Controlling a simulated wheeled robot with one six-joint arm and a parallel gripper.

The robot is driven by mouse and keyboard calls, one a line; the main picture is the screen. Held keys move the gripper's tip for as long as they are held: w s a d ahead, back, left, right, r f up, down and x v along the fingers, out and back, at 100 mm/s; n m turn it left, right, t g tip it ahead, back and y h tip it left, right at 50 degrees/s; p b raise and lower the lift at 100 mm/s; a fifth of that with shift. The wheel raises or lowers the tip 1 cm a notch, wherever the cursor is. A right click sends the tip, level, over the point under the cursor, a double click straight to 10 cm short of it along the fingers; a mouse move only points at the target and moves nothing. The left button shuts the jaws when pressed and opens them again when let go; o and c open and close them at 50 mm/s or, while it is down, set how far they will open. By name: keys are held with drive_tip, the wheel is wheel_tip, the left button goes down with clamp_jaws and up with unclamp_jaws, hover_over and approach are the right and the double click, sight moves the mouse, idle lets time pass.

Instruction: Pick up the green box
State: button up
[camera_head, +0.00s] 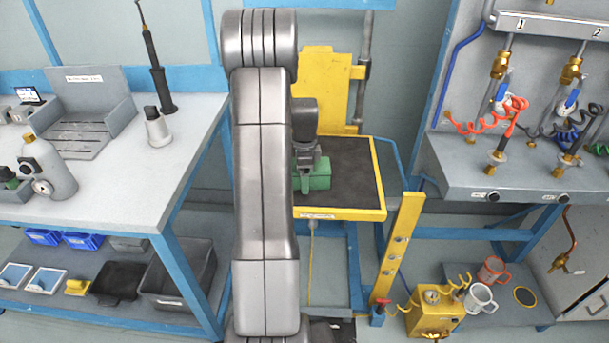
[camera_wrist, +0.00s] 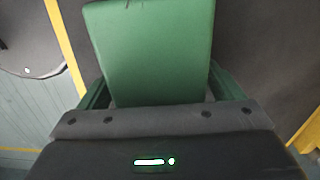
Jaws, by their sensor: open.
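The green box (camera_head: 321,173) stands on the dark top of the yellow-edged table, partly hidden behind my arm and gripper in the head view. My gripper (camera_head: 305,184) points down at the box, very close to it. In the wrist view, the green box (camera_wrist: 150,45) fills the upper middle, with its flat top facing the camera. My gripper (camera_wrist: 158,95) is open there, its dark body across the bottom and green-looking parts on both sides of the box. I cannot tell whether the fingers touch it.
The yellow-edged table (camera_head: 355,214) has bare dark surface right of the box. A yellow upright plate (camera_head: 322,85) stands behind it. A grey bench (camera_head: 190,110) with bottles is at left. A valve panel (camera_head: 480,180) with coiled hoses is at right.

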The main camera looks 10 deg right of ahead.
drive_tip(key=c, duration=1.6)
drive_tip(key=shift+r, duration=0.15)
